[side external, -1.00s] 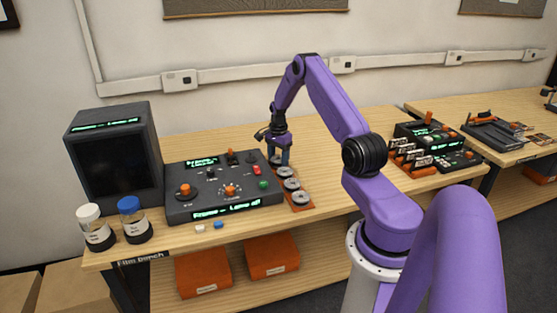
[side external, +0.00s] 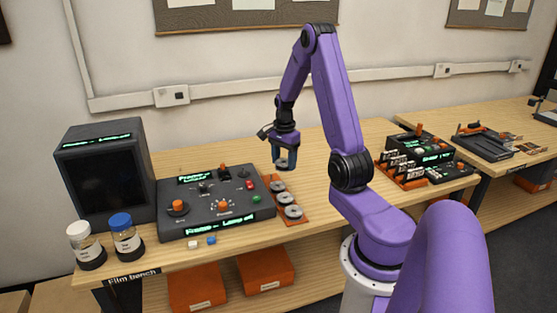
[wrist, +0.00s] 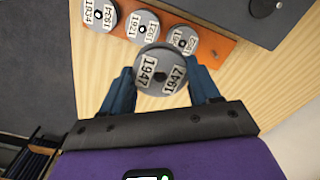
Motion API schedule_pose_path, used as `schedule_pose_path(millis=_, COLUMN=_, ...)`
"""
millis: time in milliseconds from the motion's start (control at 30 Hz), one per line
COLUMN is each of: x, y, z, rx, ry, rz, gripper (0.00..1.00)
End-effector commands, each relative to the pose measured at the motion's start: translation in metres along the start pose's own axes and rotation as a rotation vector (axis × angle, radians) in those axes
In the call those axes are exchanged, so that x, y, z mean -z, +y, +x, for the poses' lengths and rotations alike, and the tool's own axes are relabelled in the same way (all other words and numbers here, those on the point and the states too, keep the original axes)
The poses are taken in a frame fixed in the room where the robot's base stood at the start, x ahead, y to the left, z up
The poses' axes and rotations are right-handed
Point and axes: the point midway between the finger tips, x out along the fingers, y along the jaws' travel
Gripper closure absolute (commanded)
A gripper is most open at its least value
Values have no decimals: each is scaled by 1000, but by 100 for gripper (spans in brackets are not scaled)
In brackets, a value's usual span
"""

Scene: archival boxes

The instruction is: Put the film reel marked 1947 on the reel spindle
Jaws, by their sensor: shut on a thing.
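The film reel marked 1947 (wrist: 160,67) is a grey disc with white labels. The dark film console (side external: 215,200) stands left of the tray, with orange knobs and small posts on top. I cannot tell which part is the reel spindle.
The orange tray (side external: 301,220) holds three other reels, including one marked 1934 (wrist: 99,14) and one marked 1921 (wrist: 142,27). A dark monitor (side external: 103,170) and two jars (side external: 127,238) stand at left. An orange rack (side external: 400,172) stands at right. Bench wood right of the tray is clear.

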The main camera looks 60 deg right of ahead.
Motion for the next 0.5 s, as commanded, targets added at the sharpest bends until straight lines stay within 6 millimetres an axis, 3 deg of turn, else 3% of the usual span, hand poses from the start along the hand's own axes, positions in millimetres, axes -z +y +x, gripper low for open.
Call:
schedule_pose_path(millis=267, x=-9, y=16, z=-10, rx=0, ry=0, rz=0, gripper=70)
schedule_pose_path(millis=367, x=-10, y=7, z=-10, rx=2, ry=1, rz=-1, gripper=70)
schedule_pose_path(millis=500, x=-9, y=-22, z=-10, rx=0, ry=0, rz=-3, gripper=70)
